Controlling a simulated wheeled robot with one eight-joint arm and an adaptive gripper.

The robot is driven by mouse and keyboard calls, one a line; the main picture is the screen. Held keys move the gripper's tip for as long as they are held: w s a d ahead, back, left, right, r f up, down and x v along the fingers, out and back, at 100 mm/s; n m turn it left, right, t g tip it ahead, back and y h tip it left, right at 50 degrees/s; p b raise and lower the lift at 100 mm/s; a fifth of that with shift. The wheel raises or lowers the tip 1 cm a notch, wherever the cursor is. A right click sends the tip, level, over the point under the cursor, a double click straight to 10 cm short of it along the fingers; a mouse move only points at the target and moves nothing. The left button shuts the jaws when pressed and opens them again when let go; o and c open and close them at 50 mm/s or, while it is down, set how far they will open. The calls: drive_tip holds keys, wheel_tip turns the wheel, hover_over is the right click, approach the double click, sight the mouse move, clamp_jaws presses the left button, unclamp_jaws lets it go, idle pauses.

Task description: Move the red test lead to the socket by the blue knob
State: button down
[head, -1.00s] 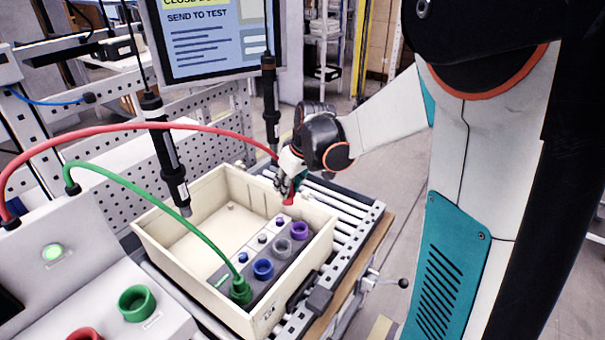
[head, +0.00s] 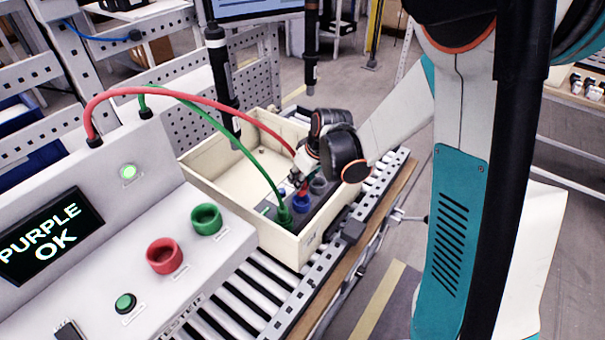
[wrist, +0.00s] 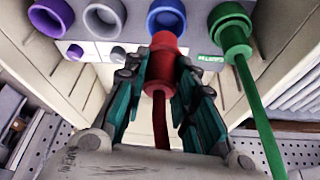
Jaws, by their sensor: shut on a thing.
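My gripper (wrist: 160,85) is shut on the red plug (wrist: 162,62) of the red test lead; its cable (head: 215,102) arches over from the grey console. In the wrist view the plug lies at the near edge of the blue ring socket (wrist: 166,14). In the head view the plug (head: 304,187) is just above the blue ring (head: 302,205); I cannot tell whether it touches. A grey ring (wrist: 104,18) and a purple ring (wrist: 52,14) are further left in the wrist view. Small knobs sit beside the rings; the blue one (head: 282,191) is partly hidden.
The green plug (wrist: 233,38) stands in the end socket, its cable (head: 245,150) close by. The cream bin's walls (head: 225,185) surround the panel. Two black hanging tools (head: 222,75) (head: 311,45) stand over the bin's area. The console screen (head: 48,235) reads "PURPLE OK".

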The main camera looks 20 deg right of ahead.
sight(302, 191)
drive_tip(key=shift+f+b, duration=0.4)
drive_tip(key=shift+f, duration=0.55)
drive_tip(key=shift+f+b, duration=1.95)
drive_tip(key=shift+f, duration=0.05)
drive_tip(key=c, duration=1.2)
unclamp_jaws()
drive_tip(key=shift+r, duration=0.1)
drive_tip(key=v, duration=1.1)
drive_tip(key=shift+s+r, duration=0.1)
drive_tip(key=shift+r, duration=0.3)
